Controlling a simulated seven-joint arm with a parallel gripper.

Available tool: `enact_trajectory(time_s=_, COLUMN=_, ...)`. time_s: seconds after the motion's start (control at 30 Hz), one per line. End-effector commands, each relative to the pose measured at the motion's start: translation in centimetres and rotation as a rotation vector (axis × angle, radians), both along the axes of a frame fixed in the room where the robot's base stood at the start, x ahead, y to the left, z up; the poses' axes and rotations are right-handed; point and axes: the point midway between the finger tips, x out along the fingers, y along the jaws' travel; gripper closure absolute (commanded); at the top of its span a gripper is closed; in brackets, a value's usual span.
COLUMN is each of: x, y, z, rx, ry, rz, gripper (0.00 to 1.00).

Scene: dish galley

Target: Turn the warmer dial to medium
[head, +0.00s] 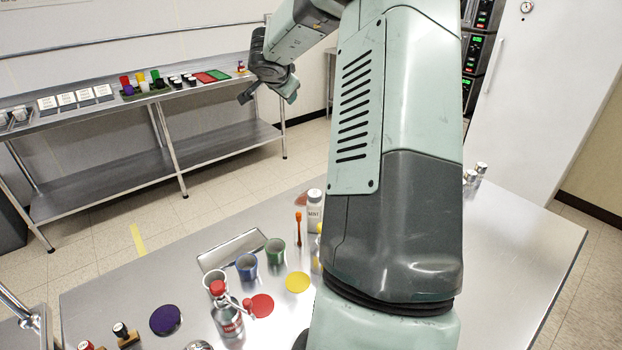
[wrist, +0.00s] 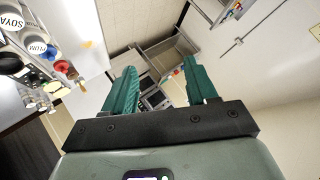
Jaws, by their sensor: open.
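My gripper (head: 266,97) hangs high at the upper middle of the head view, in front of the wall shelf's right end. In the wrist view its two teal fingers (wrist: 160,78) stand wide apart with nothing held between them. I cannot make out the warmer dial in either view. A stack of dark appliances (head: 480,55) with green lit displays shows at the upper right of the head view, partly hidden behind my arm. Whether it is the warmer I cannot tell.
A steel table (head: 510,270) in front holds a red-capped bottle (head: 228,318), cups, coloured discs and shakers. A steel wall bench (head: 130,111) holds coloured cups and small jars. My arm blocks the middle. Labelled jars (wrist: 38,45) show at the wrist view's upper left.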

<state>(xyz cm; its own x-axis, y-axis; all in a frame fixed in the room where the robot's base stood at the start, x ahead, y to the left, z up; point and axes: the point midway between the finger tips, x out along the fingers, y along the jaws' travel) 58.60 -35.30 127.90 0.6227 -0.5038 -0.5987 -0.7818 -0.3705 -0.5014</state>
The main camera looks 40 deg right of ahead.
Motion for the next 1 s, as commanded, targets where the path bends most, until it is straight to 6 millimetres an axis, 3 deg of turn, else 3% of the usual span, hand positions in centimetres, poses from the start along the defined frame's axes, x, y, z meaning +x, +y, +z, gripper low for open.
enact_trajectory(time_s=0.03, x=-2.6, y=-5.0, z=-3.4, rx=0.081, ry=0.048, rz=-0.143, gripper=0.43)
enact_trajectory(time_s=0.1, x=-6.8, y=-10.2, z=-7.8, rx=0.204, ry=0.124, rz=-0.32, gripper=0.43)
enact_trajectory(time_s=0.2, x=-13.0, y=-14.7, z=-13.6, rx=0.403, ry=0.234, rz=-0.518, gripper=0.43)
enact_trajectory(time_s=0.3, x=-18.1, y=-16.5, z=-17.7, rx=0.594, ry=0.32, rz=-0.642, gripper=0.43)
enact_trajectory(time_s=0.4, x=-21.4, y=-17.0, z=-20.1, rx=0.738, ry=0.371, rz=-0.704, gripper=0.43)
enact_trajectory(time_s=0.57, x=-23.2, y=-16.9, z=-21.7, rx=0.834, ry=0.403, rz=-0.73, gripper=0.43)
enact_trajectory(time_s=0.73, x=-23.2, y=-16.9, z=-23.7, rx=0.836, ry=0.407, rz=-0.731, gripper=0.43)
enact_trajectory(time_s=1.0, x=-23.0, y=-17.0, z=-28.9, rx=0.834, ry=0.406, rz=-0.731, gripper=0.43)
